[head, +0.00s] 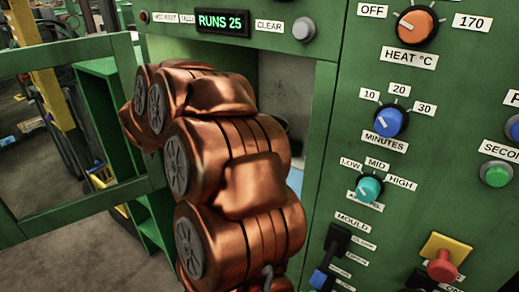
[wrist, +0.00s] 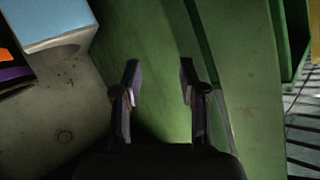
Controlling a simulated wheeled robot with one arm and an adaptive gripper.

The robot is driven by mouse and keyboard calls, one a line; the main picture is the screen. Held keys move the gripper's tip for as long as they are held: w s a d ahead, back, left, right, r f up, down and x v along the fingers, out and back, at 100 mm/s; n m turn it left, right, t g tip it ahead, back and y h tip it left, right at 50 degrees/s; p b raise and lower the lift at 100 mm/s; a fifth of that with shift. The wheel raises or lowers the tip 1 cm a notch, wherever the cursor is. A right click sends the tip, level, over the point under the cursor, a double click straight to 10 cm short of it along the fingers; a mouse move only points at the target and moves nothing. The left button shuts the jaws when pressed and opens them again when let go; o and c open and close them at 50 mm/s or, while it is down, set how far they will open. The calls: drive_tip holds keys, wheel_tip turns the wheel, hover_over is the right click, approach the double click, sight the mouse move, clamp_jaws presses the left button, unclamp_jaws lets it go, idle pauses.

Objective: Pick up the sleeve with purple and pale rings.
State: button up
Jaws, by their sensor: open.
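My gripper (wrist: 159,72) is open and empty in the wrist view, its two dark fingers apart over a green surface. At the left edge of the wrist view is a cut-off dark thing with a purple band (wrist: 16,76) and a bit of orange. I cannot tell whether it is the sleeve with purple and pale rings; no pale ring shows clearly on it. It lies well left of my fingers. In the head view my copper-coloured arm hides my gripper and most of the machine's opening, and no sleeve can be made out there.
A pale blue block (wrist: 48,22) stands at the upper left of the wrist view, on a stained grey surface (wrist: 68,100). In the head view, the green control panel (head: 448,110) with knobs is close on the right. An open green door frame (head: 75,50) stands left.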

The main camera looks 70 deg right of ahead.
drive_tip(key=shift+s+d+f+m+g+h+p, duration=0.35)
drive_tip(key=shift+s+d+f+m+g+p, duration=0.5)
drive_tip(key=shift+s+d+g, duration=1.5)
drive_tip(key=shift+s+d+f+m+g+h+p, duration=0.3)
drive_tip(key=shift+s+d+f+m+g+p, duration=0.6)
drive_tip(key=shift+s+d, duration=2.65)
drive_tip(key=shift+s+d+f+m+g+h+p, duration=0.4)
drive_tip(key=shift+s+d+f+m+g, duration=0.45)
drive_tip(key=shift+s+d+g, duration=1.65)
drive_tip(key=shift+s+d+f+t, duration=0.15)
drive_tip(key=shift+d+f+t, duration=0.15)
drive_tip(key=shift+d, duration=0.4)
drive_tip(key=shift+s+d+f+t, duration=0.15)
drive_tip(key=shift+d+f, duration=0.2)
drive_tip(key=shift+d, duration=0.35)
clamp_jaws()
drive_tip(key=shift+w, duration=0.1)
